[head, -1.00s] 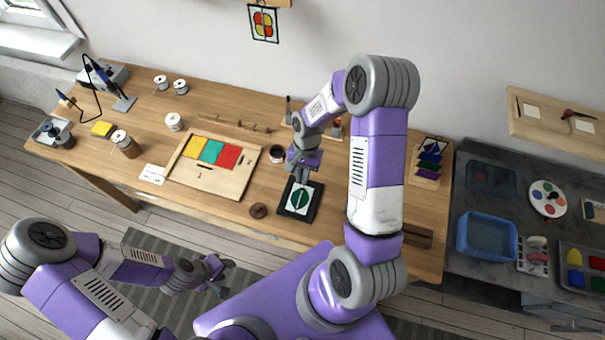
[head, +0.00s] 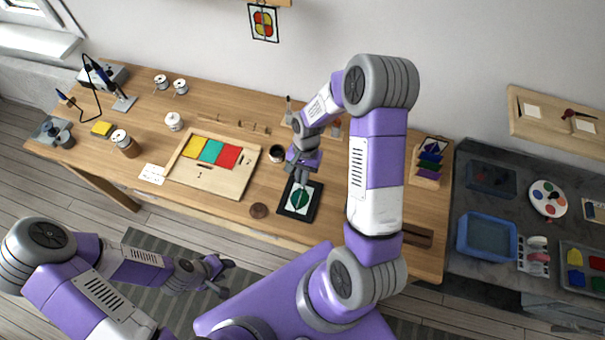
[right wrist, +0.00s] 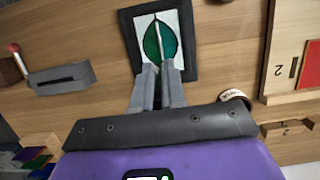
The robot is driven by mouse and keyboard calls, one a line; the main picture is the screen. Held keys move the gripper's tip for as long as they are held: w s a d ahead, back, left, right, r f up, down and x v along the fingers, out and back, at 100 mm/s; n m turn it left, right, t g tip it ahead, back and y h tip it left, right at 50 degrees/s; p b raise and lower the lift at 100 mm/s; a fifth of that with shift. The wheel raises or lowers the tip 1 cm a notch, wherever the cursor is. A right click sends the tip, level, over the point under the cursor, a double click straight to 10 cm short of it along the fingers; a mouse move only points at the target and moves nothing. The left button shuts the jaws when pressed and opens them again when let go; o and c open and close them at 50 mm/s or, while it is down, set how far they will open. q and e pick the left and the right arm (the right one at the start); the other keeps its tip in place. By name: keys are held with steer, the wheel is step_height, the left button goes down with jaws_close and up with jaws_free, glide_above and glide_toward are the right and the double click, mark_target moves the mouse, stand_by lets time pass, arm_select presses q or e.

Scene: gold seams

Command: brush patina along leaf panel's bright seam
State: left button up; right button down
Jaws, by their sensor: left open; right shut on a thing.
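The leaf panel (head: 310,206) lies flat near the table's front edge, a green leaf on white in a dark frame. In the right wrist view the leaf panel (right wrist: 190,55) shows a pale seam (right wrist: 159,36) down the leaf's middle. My right gripper (head: 301,184) is just above the panel, pointing down at the leaf. In the wrist view its fingers (right wrist: 158,72) are shut on a slim thing, taken as the brush, mostly hidden between them. Whether its tip touches the seam I cannot tell. My left gripper (head: 224,276) is open and empty, in front of the table.
A small dark jar (head: 277,153) stands behind and left of the panel. A wooden board (head: 190,185) with coloured squares is further left. A wooden rack (head: 428,165) of coloured pieces stands to the right.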

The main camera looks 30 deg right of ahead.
steer(key=s+a, duration=0.4)
steer(key=a, duration=0.1)
steer(key=shift+s+b, duration=0.15)
steer(key=shift+b, duration=0.25)
stand_by(3.2)
step_height(320, 180, up, 6)
steer(key=p, duration=0.4)
steer(key=shift+p, duration=0.4)
steer(key=shift+f, duration=0.15)
steer(key=shift+f+b, duration=0.6)
stand_by(0.5)
